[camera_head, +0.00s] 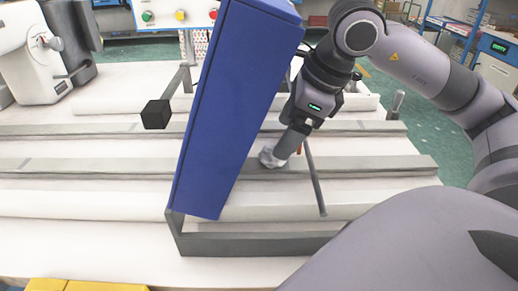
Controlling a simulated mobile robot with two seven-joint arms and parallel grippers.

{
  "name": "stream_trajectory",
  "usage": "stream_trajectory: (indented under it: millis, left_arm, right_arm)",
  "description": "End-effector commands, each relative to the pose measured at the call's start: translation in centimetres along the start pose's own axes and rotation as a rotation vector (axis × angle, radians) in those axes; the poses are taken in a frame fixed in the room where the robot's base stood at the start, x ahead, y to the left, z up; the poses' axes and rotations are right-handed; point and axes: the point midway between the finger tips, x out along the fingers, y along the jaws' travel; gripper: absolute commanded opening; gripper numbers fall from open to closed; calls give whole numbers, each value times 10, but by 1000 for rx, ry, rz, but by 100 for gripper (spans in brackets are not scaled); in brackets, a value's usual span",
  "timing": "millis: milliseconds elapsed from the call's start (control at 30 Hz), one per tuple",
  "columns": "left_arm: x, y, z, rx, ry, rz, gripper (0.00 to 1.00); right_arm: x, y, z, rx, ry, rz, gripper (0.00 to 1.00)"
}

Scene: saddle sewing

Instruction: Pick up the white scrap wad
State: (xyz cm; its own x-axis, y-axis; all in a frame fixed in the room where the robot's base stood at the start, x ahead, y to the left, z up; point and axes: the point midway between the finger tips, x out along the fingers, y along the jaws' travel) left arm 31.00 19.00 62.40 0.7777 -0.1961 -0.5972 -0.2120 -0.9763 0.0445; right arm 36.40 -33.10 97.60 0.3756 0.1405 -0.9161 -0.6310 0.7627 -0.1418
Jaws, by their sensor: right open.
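The white scrap wad (267,158) is a small crumpled pale lump on the grey strip of the work table, just right of the tall blue panel. My right gripper (283,154) reaches down from the upper right, with its tip right at the wad's right side. It is open, and the wad looks close to or partly behind its finger; I cannot tell whether they touch. The far finger is hard to make out. My left gripper is not in view.
The tall blue panel (232,105) leans close left of the wad. A thin dark rod (315,180) slants right of my gripper. A white sewing machine (35,55) stands at the far left, and a black block (156,114) sits nearer. The table's left middle (80,150) is clear.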

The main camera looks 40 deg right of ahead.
Motion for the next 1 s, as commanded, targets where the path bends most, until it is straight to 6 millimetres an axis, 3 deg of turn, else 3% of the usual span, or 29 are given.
stream_trajectory:
  millis: [400,700,767,900,1000]
  left_arm:
    - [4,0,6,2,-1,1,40]
    - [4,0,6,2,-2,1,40]
    - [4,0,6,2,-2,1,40]
    - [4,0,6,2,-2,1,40]
    - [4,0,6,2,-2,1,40]
  right_arm:
    - [56,-4,-2,1,-2,4,81]
    - [61,-5,-1,0,-4,1,81]
    - [61,-5,-1,0,-4,1,65]
    - [61,-5,-1,0,-4,2,22]
    - [61,-5,-1,0,-4,2,21]
